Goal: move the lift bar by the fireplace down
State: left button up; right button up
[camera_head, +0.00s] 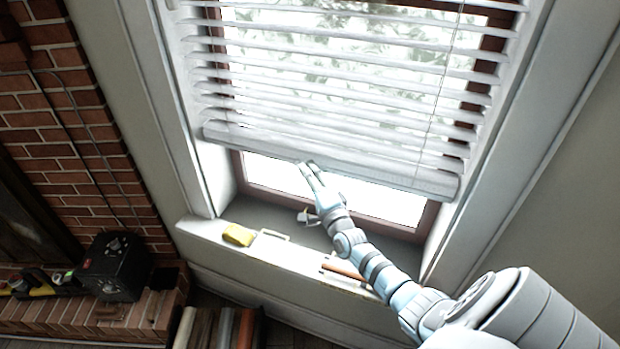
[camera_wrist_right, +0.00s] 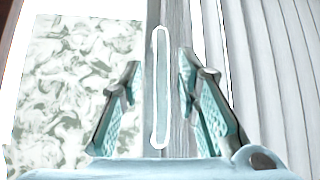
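The lift bar (camera_head: 340,160) is the thick white bottom rail of the window blind, hanging a little above the lower part of the window. It tilts down to the right in the head view. My right gripper (camera_head: 307,167) is at the bar's lower edge, left of its middle. In the right wrist view my right gripper (camera_wrist_right: 160,72) has its two fingers spread, with the bar (camera_wrist_right: 178,25) running between them. A pale outlined strip (camera_wrist_right: 160,88) lies along it. I see gaps beside the fingers; contact is unclear. My left gripper is not in view.
White blind slats (camera_head: 330,70) hang above the bar. On the window sill (camera_head: 205,230) lie a yellow sponge (camera_head: 238,235) and a tool with an orange handle (camera_head: 342,271). A brick fireplace with a black box (camera_head: 113,267) stands at left.

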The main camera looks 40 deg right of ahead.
jog(key=shift+r, duration=0.1)
jog(key=shift+c, duration=0.2)
grip_shut()
notch_tip(320, 180, down, 23)
jog(key=b, duration=2.2)
jog(key=shift+o, duration=0.2)
grip_release()
jog(key=shift+r, duration=0.15)
